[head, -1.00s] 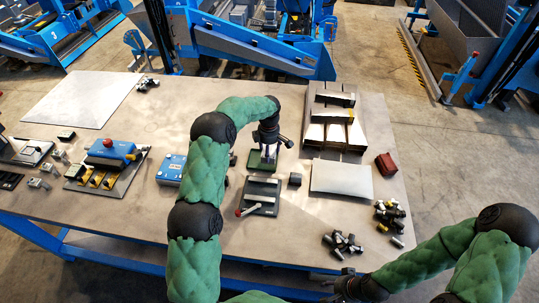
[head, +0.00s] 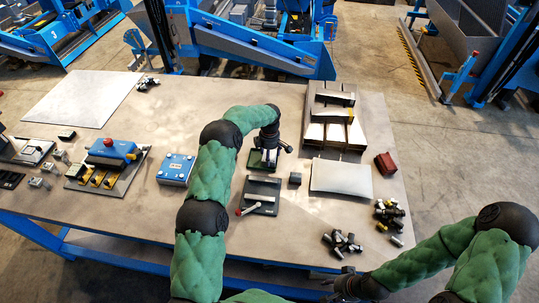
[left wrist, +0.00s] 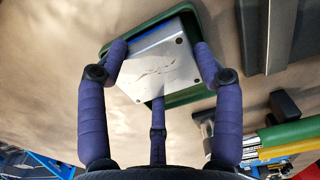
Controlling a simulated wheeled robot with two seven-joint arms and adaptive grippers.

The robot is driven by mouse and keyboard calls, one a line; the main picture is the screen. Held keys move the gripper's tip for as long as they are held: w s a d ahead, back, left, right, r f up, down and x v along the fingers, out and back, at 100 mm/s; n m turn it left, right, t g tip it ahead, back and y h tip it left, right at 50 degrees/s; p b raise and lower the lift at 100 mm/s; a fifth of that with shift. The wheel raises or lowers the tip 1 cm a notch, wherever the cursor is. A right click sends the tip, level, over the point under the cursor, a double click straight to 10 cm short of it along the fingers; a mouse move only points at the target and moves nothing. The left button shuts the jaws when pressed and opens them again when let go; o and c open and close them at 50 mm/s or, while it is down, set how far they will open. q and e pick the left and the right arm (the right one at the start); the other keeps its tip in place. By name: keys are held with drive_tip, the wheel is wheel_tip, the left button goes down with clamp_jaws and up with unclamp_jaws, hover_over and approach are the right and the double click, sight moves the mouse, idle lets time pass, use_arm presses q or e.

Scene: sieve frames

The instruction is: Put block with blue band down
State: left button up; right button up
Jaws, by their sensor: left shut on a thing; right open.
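The block (left wrist: 160,65), grey with a pale, scuffed top and small dark holes in its corners, is in my left gripper (left wrist: 158,75). My right gripper (head: 342,283) is open and empty at the front edge of the table.
A dark fixture with a red-knobbed lever (head: 262,190) lies just in front of the green tray, a small dark block (head: 295,179) to its right. A blue plate (head: 175,168) is to the left.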

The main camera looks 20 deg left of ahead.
use_arm(q)
drive_tip(key=o, duration=1.6)
drive_tip(key=shift+f, duration=0.1)
wheel_tip(320, 180, up, 12)
drive_tip(key=shift+r, duration=0.15)
